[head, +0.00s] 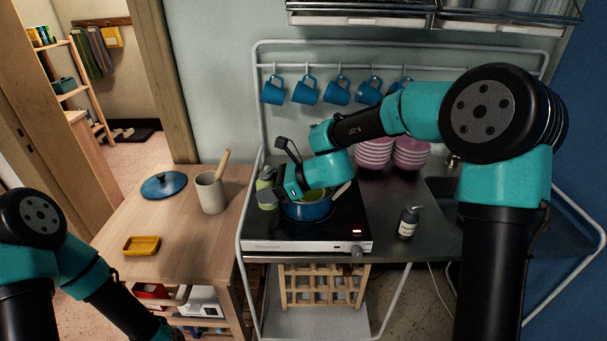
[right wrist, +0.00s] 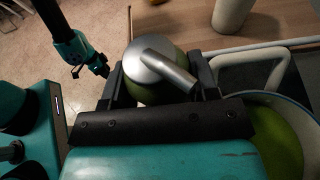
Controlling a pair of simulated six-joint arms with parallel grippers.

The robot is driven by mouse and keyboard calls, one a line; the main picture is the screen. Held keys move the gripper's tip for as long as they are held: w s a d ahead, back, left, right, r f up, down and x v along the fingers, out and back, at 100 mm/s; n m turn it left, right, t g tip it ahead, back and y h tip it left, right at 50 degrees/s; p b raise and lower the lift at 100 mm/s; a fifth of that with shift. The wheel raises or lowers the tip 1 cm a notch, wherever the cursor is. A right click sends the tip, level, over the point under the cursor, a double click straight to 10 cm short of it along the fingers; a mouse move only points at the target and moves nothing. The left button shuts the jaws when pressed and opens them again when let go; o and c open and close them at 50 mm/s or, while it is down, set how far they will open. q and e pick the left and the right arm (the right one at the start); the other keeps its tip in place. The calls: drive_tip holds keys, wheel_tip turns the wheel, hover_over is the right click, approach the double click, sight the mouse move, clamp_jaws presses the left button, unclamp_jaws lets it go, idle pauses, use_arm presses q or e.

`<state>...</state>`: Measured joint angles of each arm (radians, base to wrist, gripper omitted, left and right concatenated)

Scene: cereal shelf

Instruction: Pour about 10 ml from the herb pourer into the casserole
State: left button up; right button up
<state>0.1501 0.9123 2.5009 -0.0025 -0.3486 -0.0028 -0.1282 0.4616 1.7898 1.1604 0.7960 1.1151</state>
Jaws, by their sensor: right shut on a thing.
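The herb pourer (head: 266,186) is a green bottle beside the left side of the blue casserole (head: 307,211) in the head view. In the right wrist view the pourer (right wrist: 152,93) shows its metal cap and spout, the spout pointing toward the casserole (right wrist: 308,112), which holds something green. My right gripper (head: 268,194) is shut on the pourer, a finger on each side of it in the right wrist view (right wrist: 160,82). The pourer looks roughly upright. My left gripper (right wrist: 92,67) shows small in the right wrist view; its opening is unclear.
The casserole stands on a black hob (head: 345,228). A soap bottle (head: 408,223) stands to its right. On the wooden counter are a utensil crock (head: 210,193), a blue lid (head: 163,186) and a yellow dish (head: 142,246). Blue mugs (head: 337,91) hang behind, near pink bowls (head: 411,154).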

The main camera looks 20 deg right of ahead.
sight(276, 168)
drive_tip(key=shift+w+d+y, duration=0.1)
drive_tip(key=shift+d+y, duration=0.05)
drive_tip(key=shift+y, duration=0.15)
drive_tip(key=shift+w+d+r+m+y, duration=0.2)
drive_tip(key=shift+d+r+m+y, duration=0.15)
drive_tip(key=shift+m+y, duration=0.2)
drive_tip(key=shift+w+d+r+m+y, duration=0.15)
drive_tip(key=shift+d+r+m+y, duration=0.2)
drive_tip(key=shift+r, duration=0.3)
drive_tip(key=shift+w+d+r+m+y, duration=0.15)
drive_tip(key=shift+d+r+m+y, duration=0.15)
drive_tip(key=shift+r+y, duration=0.3)
drive_tip(key=shift+w+d+r+m+y, duration=0.15)
drive_tip(key=shift+d+r+m+y, duration=0.15)
drive_tip(key=shift+r, duration=0.4)
drive_tip(key=shift+w+d+r+m+y, duration=0.15)
drive_tip(key=shift+r+m+y, duration=0.1)
drive_tip(key=shift+r, duration=0.45)
drive_tip(key=shift+w+d+r+m+y, duration=0.15)
drive_tip(key=shift+r+y, duration=0.1)
drive_tip(key=shift+r, duration=0.4)
drive_tip(key=shift+d+r+m+y, duration=0.3)
drive_tip(key=shift+r, duration=0.5)
drive_tip(key=shift+w+d+r+m+t+y, duration=0.1)
drive_tip(key=shift+r+m+t+y, duration=0.4)
drive_tip(key=shift+r, duration=0.65)
drive_tip(key=shift+r+m+t+y, duration=0.4)
drive_tip(key=shift+r+m+y, duration=0.25)
drive_tip(key=shift+m, duration=0.35)
idle(0.9)
